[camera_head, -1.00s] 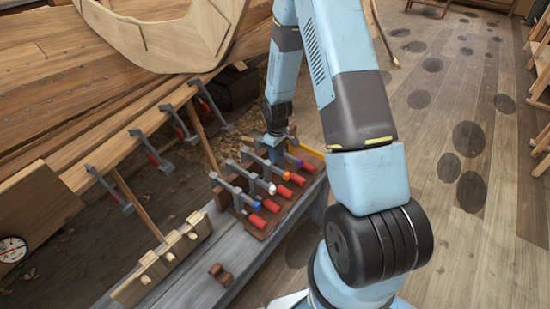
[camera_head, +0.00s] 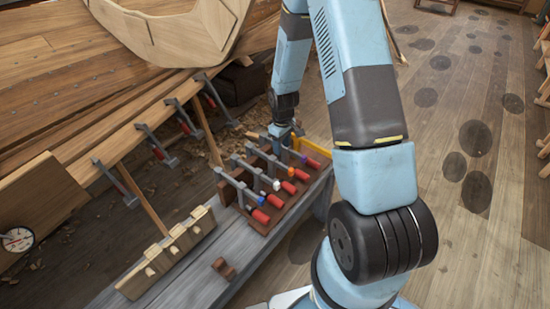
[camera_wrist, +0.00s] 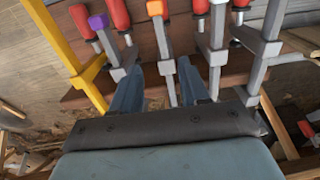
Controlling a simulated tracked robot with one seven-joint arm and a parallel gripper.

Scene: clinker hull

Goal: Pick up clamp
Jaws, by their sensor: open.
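Several bar clamps with grey bars and red handles stand in a row in a brown wooden rack (camera_head: 259,226) on the bench. Their coloured ends differ: blue, white, orange and purple. My gripper (camera_head: 284,142) is low at the back of the rack, pointing down. In the wrist view my gripper (camera_wrist: 160,66) is open, its two blue fingers on either side of the orange-ended clamp (camera_wrist: 164,48). Whether a finger touches that bar I cannot tell. The purple-ended clamp (camera_wrist: 108,42) is just left of the fingers, and a white-ended clamp (camera_wrist: 217,45) is just right.
A yellow bar tool (camera_wrist: 62,42) stands at the rack's left end in the wrist view. The grey bench (camera_head: 200,268) also holds a pale wooden block rack (camera_head: 165,252) and a small brown block (camera_head: 223,268). More clamps (camera_head: 157,146) hang on the hull plank.

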